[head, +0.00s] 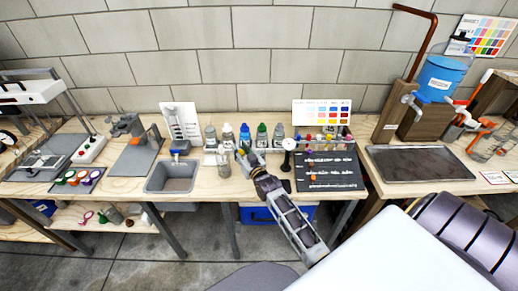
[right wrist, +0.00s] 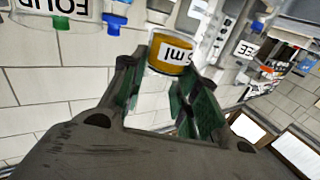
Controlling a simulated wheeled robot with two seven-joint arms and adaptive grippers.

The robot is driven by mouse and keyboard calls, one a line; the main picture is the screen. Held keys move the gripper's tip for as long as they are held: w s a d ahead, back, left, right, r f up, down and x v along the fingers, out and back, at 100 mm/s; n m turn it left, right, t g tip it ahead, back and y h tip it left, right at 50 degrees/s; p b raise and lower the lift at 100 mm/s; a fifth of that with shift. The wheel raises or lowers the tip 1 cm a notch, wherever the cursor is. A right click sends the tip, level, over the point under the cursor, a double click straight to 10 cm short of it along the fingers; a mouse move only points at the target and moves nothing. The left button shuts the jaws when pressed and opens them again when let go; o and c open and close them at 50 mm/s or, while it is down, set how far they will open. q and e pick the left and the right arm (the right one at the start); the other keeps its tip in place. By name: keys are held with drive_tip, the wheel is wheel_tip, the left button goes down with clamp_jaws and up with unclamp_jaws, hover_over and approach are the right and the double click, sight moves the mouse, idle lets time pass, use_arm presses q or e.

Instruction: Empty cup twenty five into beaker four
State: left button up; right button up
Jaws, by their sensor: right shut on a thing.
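My right gripper (head: 242,157) is among the bottles and glassware on the wooden bench in the head view. In the right wrist view its green-padded fingers (right wrist: 172,88) are shut on a small clear cup (right wrist: 172,52) with yellow-orange content. A clear vessel labelled FOUR (right wrist: 70,8), beaker four, shows upside down at the upper left of the right wrist view, apart from the cup. I cannot tell which glass in the head view it is. My left gripper is not in view.
Several bottles (head: 244,135) stand behind the gripper. A grey sink (head: 172,178) lies to the left, and a dark board (head: 329,171) and a rack (head: 325,144) to the right. A vessel labelled THREE (right wrist: 243,48) shows in the right wrist view.

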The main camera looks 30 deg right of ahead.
drive_tip(key=shift+d+f+m+b, duration=0.65)
drive_tip(key=shift+d+m+b, duration=0.15)
drive_tip(key=shift+b, duration=0.2)
drive_tip(key=d+r+m, duration=0.2)
drive_tip(key=d+r+m+b, duration=0.1)
drive_tip(key=d+r+m, duration=0.1)
drive_tip(key=m, duration=0.1)
drive_tip(key=shift+s+d+r, duration=0.1)
drive_tip(key=shift+d, duration=0.2)
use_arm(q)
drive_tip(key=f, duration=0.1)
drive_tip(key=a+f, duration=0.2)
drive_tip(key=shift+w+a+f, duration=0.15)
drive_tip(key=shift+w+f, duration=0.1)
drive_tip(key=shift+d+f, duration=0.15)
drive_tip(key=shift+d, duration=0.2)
use_arm(e)
drive_tip(key=shift+d+m, duration=0.15)
drive_tip(key=shift+m, duration=0.35)
use_arm(q)
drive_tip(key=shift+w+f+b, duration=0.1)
drive_tip(key=shift+b, duration=0.3)
use_arm(e)
drive_tip(key=shift+s+d+r+m, duration=0.1)
drive_tip(key=shift+d+m, duration=0.05)
drive_tip(key=shift+m, duration=0.15)
